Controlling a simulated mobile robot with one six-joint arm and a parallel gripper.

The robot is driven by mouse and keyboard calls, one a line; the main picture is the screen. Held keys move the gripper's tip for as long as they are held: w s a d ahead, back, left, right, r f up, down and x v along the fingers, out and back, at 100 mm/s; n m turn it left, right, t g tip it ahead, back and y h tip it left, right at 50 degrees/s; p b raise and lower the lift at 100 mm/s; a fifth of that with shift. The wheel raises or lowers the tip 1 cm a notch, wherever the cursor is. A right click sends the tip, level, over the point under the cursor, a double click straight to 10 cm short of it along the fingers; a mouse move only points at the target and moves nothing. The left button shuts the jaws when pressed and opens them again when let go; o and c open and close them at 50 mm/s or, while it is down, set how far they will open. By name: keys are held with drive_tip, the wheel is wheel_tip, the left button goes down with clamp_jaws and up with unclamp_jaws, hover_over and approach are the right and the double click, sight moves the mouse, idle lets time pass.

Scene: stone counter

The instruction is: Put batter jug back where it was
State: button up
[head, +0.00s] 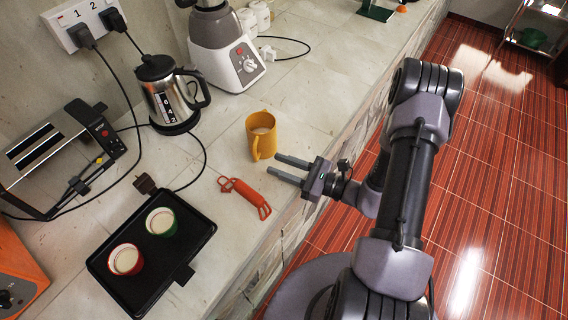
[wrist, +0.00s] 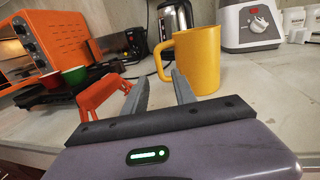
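The yellow batter jug (head: 264,130) stands upright on the stone counter with pale contents inside. Its handle points toward the front of the counter. In the wrist view the jug (wrist: 200,62) is just ahead of the fingers, with its handle on the left side. My gripper (head: 274,164) is open and empty, its two fingers apart, beside the jug on its front right. In the wrist view the fingertips (wrist: 158,80) point toward the handle, which lies beyond the gap between them; I see no contact.
A red-orange tool (head: 245,196) lies left of my gripper. A black tray (head: 190,258) holds a red cup (head: 126,260) and a green cup (head: 161,222). A kettle (head: 170,95), a blender (head: 225,50) and a toaster (head: 50,150) stand behind, with loose cords. Counter right of the jug is clear.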

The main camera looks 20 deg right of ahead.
drive_tip(key=shift+s+d+r, duration=0.1)
drive_tip(key=shift+s+d, duration=0.25)
drive_tip(key=s+a+r+n+g+h, duration=0.3)
drive_tip(key=s+a+r+n+g, duration=0.9)
drive_tip(key=r+n, duration=0.35)
drive_tip(key=s+d+r+n+t+h, duration=0.4)
drive_tip(key=d+r+n+t+h, duration=0.1)
drive_tip(key=d+r+n+h, duration=0.1)
drive_tip(key=shift+s+r+h, duration=0.25)
drive_tip(key=shift+r+h, duration=0.6)
drive_tip(key=shift+h, duration=0.15)
